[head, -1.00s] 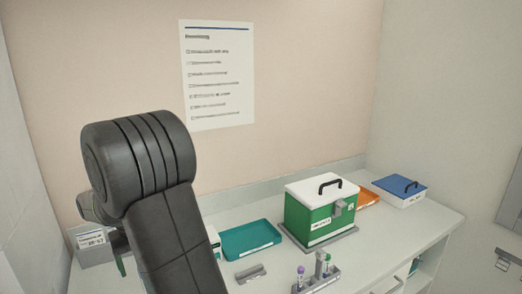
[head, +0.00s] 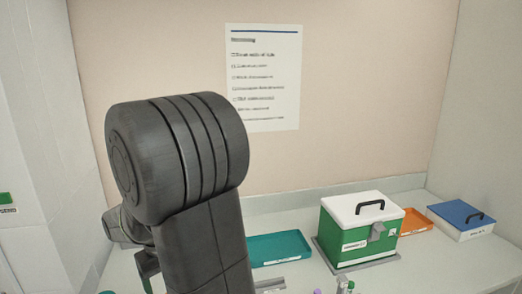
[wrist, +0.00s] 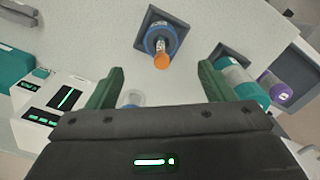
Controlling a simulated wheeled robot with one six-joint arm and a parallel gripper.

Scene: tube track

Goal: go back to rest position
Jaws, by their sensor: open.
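My gripper (wrist: 160,85) is open in the wrist view, its two green fingers apart with nothing held between them. Below and beyond the fingers, an orange-capped tube (wrist: 161,58) stands in a dark square holder. A clear round item (wrist: 133,98) shows near the left finger, partly hidden by the gripper body. In the head view my arm rises at the left and hides part of the counter; the fingers cannot be made out there.
A green box with a white lid (head: 350,243) stands on the counter, with a teal tray (head: 279,248) to its left. An orange tray (head: 416,222) and a blue-lidded box (head: 461,217) are to its right.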

